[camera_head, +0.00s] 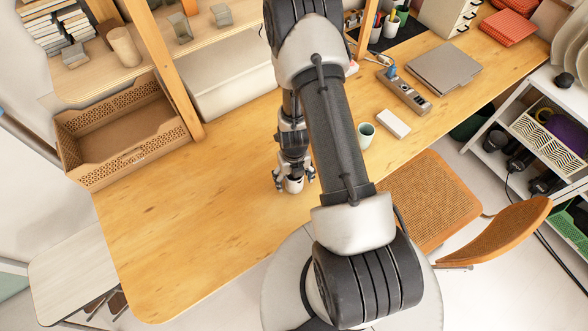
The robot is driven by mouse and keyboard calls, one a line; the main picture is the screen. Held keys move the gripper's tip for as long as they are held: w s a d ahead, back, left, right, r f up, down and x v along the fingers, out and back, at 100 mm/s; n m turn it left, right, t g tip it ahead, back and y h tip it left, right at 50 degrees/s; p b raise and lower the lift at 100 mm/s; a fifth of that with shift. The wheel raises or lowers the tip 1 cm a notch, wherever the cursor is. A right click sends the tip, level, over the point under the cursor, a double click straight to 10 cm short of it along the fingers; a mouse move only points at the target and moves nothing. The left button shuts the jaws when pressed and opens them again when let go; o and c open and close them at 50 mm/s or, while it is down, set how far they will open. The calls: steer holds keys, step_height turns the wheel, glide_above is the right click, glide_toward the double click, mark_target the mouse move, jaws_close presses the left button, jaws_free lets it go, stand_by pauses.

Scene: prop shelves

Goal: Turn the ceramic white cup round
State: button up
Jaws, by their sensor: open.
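My gripper (294,178) points down over the wooden table, just left of my forearm. Its two fingers are spread open. A small white cup (294,186) shows between and slightly in front of the fingers, on or close to the tabletop. The gripper and wrist hide its upper part, and I cannot tell whether the fingers touch it or which way its handle faces. A second, pale cup with a greenish inside (366,130) stands upright on the table to the right of my forearm.
The wooden table (180,240) is clear at the front left. A cardboard crate (125,160) stands at the left, by a wooden shelf post (170,70). A white box (394,124), a long grey device (405,92) and a laptop (444,68) lie to the right. A chair (430,200) stands at the front edge.

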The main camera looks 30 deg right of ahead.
step_height(320, 180, up, 11)
stand_by(0.3)
steer(key=s+a+r+n+t+b, duration=0.1)
steer(key=a+r+n+b, duration=0.15)
steer(key=r+n, duration=0.7)
steer(key=s+a+r+n+t+b, duration=0.1)
steer(key=a+r+n, duration=0.3)
steer(key=r+n, duration=0.55)
steer(key=s+a+r+n+t+b, duration=0.1)
steer(key=s+r+n, duration=0.3)
steer(key=n, duration=0.5)
steer(key=s+a+r+n+t+b, duration=0.1)
steer(key=s+a+r+n, duration=0.2)
steer(key=s+n, duration=0.4)
steer(key=n, duration=0.3)
steer(key=shift+s+a+r+n+t+b, duration=0.3)
steer(key=shift+s+r+b, duration=0.05)
steer(key=shift+r+b, duration=0.05)
